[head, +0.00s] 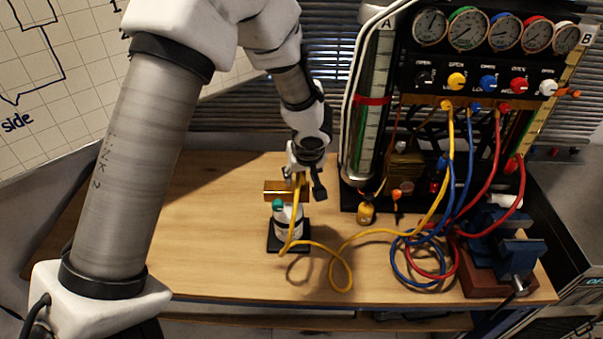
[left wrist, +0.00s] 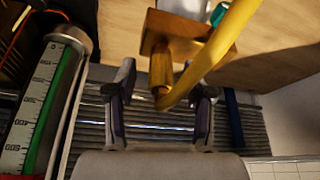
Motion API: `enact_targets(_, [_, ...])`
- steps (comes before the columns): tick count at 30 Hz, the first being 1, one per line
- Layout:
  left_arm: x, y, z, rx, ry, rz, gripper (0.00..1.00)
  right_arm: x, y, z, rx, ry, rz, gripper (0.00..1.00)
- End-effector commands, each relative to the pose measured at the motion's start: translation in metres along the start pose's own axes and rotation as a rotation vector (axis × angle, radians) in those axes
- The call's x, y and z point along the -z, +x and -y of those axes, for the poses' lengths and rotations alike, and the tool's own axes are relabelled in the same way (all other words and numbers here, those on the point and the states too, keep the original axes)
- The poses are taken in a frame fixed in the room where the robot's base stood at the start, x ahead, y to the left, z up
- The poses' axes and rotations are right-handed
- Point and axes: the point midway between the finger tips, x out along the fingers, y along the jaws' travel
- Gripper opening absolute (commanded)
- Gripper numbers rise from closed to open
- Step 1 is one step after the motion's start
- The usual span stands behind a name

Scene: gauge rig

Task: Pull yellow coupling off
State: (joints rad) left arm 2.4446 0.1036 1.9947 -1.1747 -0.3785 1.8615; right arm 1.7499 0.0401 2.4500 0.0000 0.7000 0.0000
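The yellow coupling (left wrist: 161,72) sits on the brass block (left wrist: 172,35) in the left wrist view, with the yellow hose (left wrist: 222,45) bending away from its end. In the head view the brass block (head: 279,191) tops a small white device (head: 287,219) on a black base. My left gripper (head: 303,187) is close to the block there and partly hides the coupling. In the left wrist view my left gripper (left wrist: 162,108) is open, with one finger on each side of the coupling's end and visible gaps beside it. My right gripper is not in view.
The gauge panel (head: 495,60) with valve knobs and hoses stands at the back right. Blue and red hoses (head: 425,255) coil on the table near a blue vise (head: 515,255). The wooden table (head: 205,245) is clear left of the device.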

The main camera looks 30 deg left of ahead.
Motion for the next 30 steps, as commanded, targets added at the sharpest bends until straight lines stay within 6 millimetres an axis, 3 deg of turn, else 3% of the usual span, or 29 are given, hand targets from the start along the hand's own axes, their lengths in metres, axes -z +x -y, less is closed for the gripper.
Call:
enact_targets(1, [0.0, 0.0, 0.0, 0.0, 0.0, 0.0, 0.32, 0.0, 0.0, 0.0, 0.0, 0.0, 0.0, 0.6])
enact_targets(3, [0.0, 0.0, 0.0, 0.0, 0.0, 0.0, 0.07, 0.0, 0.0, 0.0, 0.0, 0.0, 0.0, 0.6])
enact_targets(4, [0.0, 0.0, 0.0, 0.0, 0.0, 0.0, 0.0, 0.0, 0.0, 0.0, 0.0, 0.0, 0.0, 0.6])
enact_targets(7, [0.0, 0.0, 0.0, 0.0, 0.0, 0.0, 0.0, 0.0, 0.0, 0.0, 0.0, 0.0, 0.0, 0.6])
enact_targets(8, [0.0, 0.0, 0.0, 0.0, 0.0, 0.0, 0.2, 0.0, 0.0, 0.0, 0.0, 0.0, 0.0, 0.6])
enact_targets(9, [0.0, 0.0, 0.0, 0.0, 0.001, 0.0, 0.06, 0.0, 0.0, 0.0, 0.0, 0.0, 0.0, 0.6])
enact_targets(10, [0.0, 0.0, 0.0, 0.0, 0.001, 0.0, 0.0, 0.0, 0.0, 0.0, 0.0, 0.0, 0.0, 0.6])
enact_targets(30, [0.005, -0.011, -0.001, -0.002, 0.0, -0.002, 0.0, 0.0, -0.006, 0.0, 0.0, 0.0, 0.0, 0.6])
